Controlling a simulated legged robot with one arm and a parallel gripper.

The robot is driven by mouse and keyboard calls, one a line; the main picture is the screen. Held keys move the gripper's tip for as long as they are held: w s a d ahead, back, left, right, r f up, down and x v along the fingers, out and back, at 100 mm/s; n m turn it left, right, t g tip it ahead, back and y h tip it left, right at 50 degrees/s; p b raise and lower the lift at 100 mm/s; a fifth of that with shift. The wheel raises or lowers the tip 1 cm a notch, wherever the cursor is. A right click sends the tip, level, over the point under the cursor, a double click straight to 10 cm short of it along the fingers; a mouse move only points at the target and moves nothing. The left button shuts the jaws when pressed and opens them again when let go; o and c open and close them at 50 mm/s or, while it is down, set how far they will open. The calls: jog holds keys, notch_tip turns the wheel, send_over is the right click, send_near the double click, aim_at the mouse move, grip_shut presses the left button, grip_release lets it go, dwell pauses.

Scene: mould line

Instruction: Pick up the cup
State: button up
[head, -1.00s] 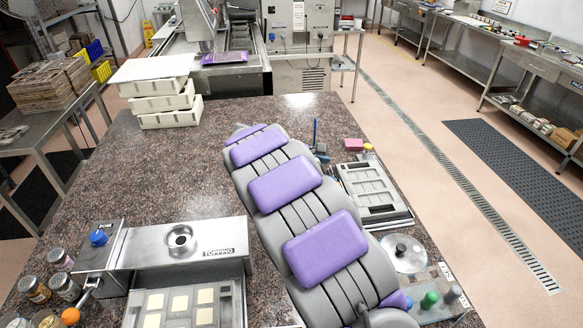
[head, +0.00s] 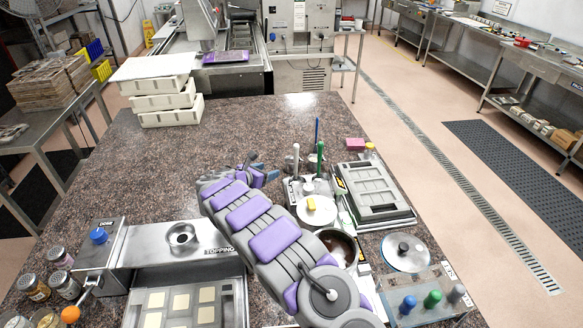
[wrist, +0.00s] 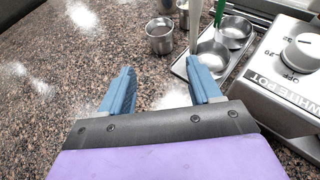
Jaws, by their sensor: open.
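A small steel cup (wrist: 160,38) stands upright on the speckled counter in the wrist view, beyond my fingertips and slightly right of the middle between them. A second steel cup (wrist: 184,12) shows behind it, cut by the top edge. My gripper (wrist: 158,85) has its two blue fingers spread wide with nothing between them. In the head view my gripper (head: 266,174) is low over the counter, left of the tray with brushes. I cannot tell the two cups apart clearly in the head view.
A steel tray (wrist: 182,68) with small bowls and brushes lies right of the cups. A unit labelled WHITE POT (wrist: 280,80) stands further right. The topping station (head: 140,245) is at the front left. White crates (head: 168,102) stand at the back. The counter's middle left is bare.

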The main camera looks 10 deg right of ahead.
jog(key=b, duration=0.1)
send_near(287, 164)
jog(key=x, duration=0.4)
jog(key=shift+d+f, duration=0.1)
jog(key=shift+f, duration=0.1)
jog(key=shift+w+d+f+b, duration=0.1)
jog(key=shift+w+d+b, duration=0.2)
jog(key=shift+w+d, duration=0.2)
jog(key=shift+b+x, duration=0.9)
jog(key=shift+x, duration=1.35)
jog(key=shift+w+d, duration=0.1)
jog(key=shift+w, duration=0.2)
jog(key=c, duration=0.8)
